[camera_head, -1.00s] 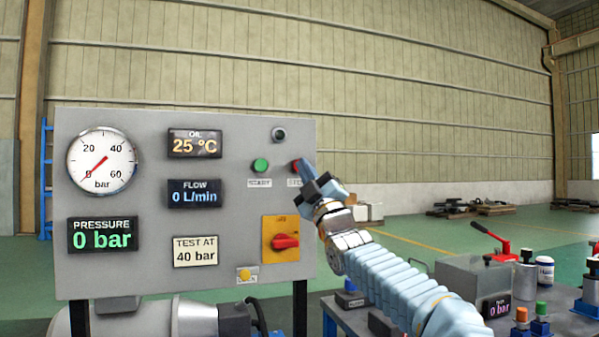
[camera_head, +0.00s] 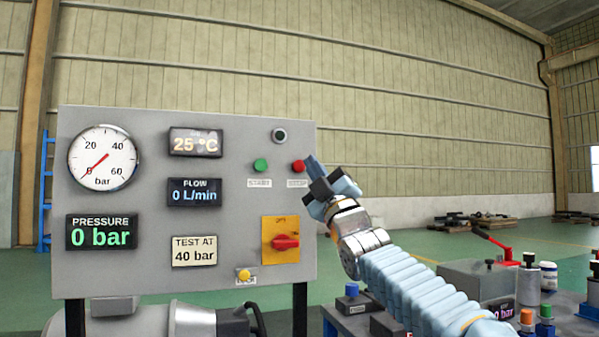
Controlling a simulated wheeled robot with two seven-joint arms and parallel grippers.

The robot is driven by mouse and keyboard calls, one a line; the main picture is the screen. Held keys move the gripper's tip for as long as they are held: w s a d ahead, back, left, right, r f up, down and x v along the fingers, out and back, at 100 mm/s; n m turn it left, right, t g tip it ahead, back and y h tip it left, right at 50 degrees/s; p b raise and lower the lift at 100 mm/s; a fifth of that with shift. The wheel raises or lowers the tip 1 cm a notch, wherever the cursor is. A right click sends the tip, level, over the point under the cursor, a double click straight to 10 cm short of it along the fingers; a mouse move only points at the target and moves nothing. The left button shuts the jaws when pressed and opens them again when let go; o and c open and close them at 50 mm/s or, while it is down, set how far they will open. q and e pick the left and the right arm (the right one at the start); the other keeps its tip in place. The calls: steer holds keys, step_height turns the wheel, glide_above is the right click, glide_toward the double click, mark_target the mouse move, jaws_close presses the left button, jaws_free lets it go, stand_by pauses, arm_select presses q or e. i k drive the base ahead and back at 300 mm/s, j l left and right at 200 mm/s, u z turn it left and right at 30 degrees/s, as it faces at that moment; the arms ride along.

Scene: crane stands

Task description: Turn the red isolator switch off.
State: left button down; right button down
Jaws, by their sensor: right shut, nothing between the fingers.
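The red isolator switch (camera_head: 285,242) sits on a yellow plate (camera_head: 268,253) at the lower right of the grey control panel (camera_head: 130,277). Its red handle lies roughly horizontal, and small print above it is too blurred to read surely. My right gripper (camera_head: 315,168) is shut and empty, just right of the panel's right edge, above and right of the switch. It is near the red stop button (camera_head: 299,166) but appears apart from it. My left gripper is not in view.
A green start button (camera_head: 261,165) and a yellow button (camera_head: 244,275) are on the panel. The pressure gauge (camera_head: 103,158) reads about 0 bar and the flow display (camera_head: 194,191) 0 L/min. A bench with a red lever (camera_head: 492,241) and several fittings stands at the right.

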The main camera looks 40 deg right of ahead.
mark_target(282, 242)
steer(key=k+j, duration=0.1)
steer(key=k, duration=0.9)
